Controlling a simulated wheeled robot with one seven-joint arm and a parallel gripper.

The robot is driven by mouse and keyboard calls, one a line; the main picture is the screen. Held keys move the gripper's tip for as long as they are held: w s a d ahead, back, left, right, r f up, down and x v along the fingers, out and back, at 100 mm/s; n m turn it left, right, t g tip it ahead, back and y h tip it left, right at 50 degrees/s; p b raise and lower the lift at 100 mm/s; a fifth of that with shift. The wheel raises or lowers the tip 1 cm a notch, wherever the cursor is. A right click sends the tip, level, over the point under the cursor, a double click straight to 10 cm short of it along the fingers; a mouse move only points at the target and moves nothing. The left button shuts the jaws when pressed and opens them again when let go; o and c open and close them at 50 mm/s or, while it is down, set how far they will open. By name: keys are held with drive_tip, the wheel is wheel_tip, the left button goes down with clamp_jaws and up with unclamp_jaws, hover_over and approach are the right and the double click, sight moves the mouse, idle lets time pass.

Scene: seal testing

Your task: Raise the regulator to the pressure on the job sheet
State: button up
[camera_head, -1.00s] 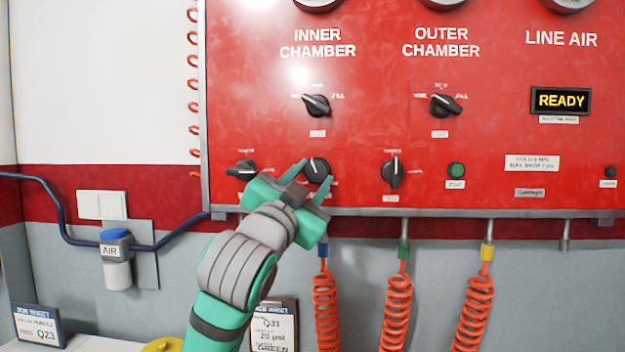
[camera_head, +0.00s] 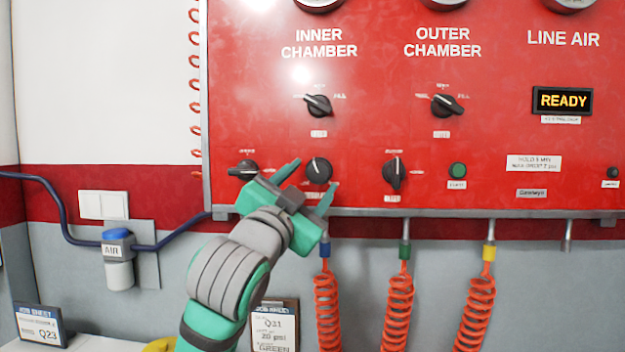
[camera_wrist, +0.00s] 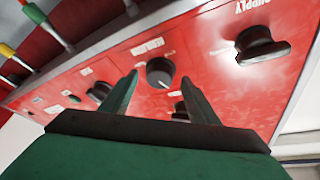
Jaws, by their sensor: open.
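The regulator is a round black knob (camera_head: 318,170) low on the red panel, under the inner chamber column. It also shows in the wrist view (camera_wrist: 160,72) beside a "REGULATOR" label. My gripper (camera_head: 309,182) is open and empty, with its fingertips pointing at the panel near the knob. In the wrist view the knob shows between the two fingertips (camera_wrist: 160,80), and a gap to it seems to remain. A job sheet (camera_head: 275,325) on the counter reads Q31, 20 psi, GREEN. The gauges (camera_head: 318,4) are cut off at the top, so no pressure is readable.
A supply knob (camera_head: 243,168) sits left of the regulator, and another black selector (camera_head: 394,173) to its right. A green button (camera_head: 457,170) and a READY display (camera_head: 562,101) are farther right. Orange coiled hoses (camera_head: 327,305) hang below. Another job sheet (camera_head: 41,325) reads Q23.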

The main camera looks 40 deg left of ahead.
drive_tip(key=v, duration=0.9)
